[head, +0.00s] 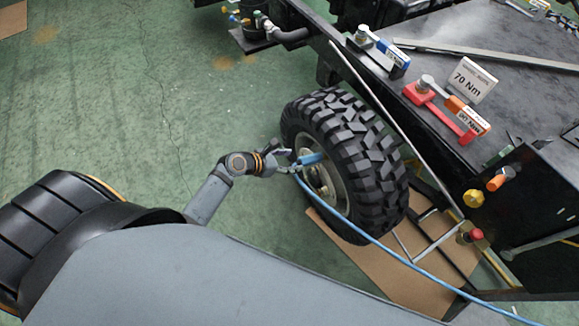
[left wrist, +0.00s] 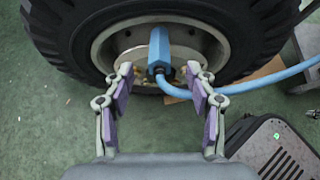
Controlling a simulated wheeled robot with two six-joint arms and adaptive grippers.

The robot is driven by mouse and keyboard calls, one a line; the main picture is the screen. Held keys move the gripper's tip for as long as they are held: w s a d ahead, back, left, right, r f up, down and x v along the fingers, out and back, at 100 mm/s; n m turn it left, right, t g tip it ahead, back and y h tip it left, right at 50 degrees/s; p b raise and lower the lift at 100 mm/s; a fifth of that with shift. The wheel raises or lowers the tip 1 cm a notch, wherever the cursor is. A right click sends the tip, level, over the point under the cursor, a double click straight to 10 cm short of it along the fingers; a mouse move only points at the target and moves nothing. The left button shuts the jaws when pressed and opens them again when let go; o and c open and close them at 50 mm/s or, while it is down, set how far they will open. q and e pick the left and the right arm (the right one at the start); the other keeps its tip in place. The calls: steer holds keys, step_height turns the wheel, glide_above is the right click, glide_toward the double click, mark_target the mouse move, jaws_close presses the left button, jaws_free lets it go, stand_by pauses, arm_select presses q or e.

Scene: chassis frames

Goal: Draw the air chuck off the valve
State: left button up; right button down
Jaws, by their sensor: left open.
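The blue air chuck (head: 310,159) is at the hub of the wheel (head: 345,150), pointing into the rim. The valve is hidden behind the chuck. My left gripper (head: 290,160) is just in front of the chuck. In the left wrist view its open fingers (left wrist: 159,76) stand on either side of the chuck's near end, with gaps on both sides. My right gripper is not in view.
The hose (head: 400,258) runs to the lower right past a metal stand. The black chassis deck (head: 500,45) beyond the wheel carries a red tool (head: 440,110), a blue tool (head: 385,50) and a "70 Nm" sign (head: 470,79). Cardboard (head: 340,240) lies under the wheel.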

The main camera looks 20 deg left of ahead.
mark_target(306, 158)
arm_select(q)
steer(key=b+x, duration=0.2)
steer(key=shift+w+d+f+b, duration=0.1)
steer(key=shift+f+b, duration=0.1)
steer(key=shift+b, duration=0.15)
steer(key=shift+w+d+f, duration=0.1)
steer(key=shift+w+d, duration=0.1)
steer(key=shift+w, duration=0.05)
steer(key=shift+b+x, duration=0.85)
steer(key=shift+b, duration=0.35)
steer(key=shift+w+d+f, duration=0.15)
steer(key=shift+w+d, duration=0.05)
steer(key=shift+w, duration=0.1)
steer(key=shift+x, duration=1.7)
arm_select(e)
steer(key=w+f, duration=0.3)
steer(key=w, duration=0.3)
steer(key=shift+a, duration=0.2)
